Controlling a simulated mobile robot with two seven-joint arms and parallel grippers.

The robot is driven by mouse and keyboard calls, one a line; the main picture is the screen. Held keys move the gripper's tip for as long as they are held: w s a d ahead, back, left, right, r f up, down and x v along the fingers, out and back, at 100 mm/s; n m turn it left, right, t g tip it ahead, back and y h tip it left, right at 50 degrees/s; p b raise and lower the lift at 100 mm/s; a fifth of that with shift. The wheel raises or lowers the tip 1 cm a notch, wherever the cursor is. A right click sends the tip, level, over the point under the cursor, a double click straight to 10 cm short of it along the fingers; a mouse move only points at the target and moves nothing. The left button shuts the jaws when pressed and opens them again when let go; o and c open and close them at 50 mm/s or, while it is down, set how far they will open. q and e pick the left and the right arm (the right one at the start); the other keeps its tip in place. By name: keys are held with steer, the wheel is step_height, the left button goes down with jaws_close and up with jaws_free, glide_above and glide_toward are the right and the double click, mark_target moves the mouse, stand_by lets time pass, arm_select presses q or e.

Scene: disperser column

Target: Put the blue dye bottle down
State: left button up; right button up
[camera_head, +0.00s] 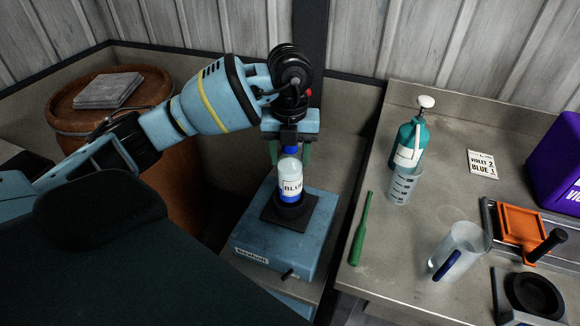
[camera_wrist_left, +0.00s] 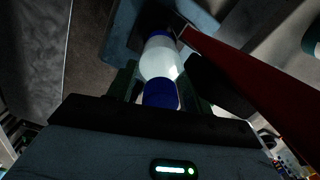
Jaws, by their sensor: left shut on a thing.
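The blue dye bottle (camera_head: 290,182) is white and translucent, with a blue cap, a blue base band and a "BLUE" label. It is upright at the black pad (camera_head: 268,212) on the blue machine base (camera_head: 270,250). I cannot tell whether its bottom bears on the pad. My left gripper (camera_head: 290,158) comes from above and is shut on the bottle near its cap. The left wrist view shows the bottle (camera_wrist_left: 160,62) between my fingers, cap toward me. My right gripper is not in view.
On the bench at right are a teal sprayer bottle (camera_head: 410,142), a clear beaker (camera_head: 402,185), a green tool (camera_head: 361,228), a clear jug (camera_head: 460,252), a label card (camera_head: 482,164) and a violet container (camera_head: 560,165). A rusty drum (camera_head: 165,185) stands at left. A red bar (camera_wrist_left: 235,80) crosses the wrist view.

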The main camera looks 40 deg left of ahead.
mark_target(290, 169)
arm_select(q)
steer(key=shift+f, duration=2.05)
steer(key=o, duration=1.5)
steer(key=shift+f, duration=0.1)
step_height(290, 169, up, 12)
steer(key=shift+r, duration=0.2)
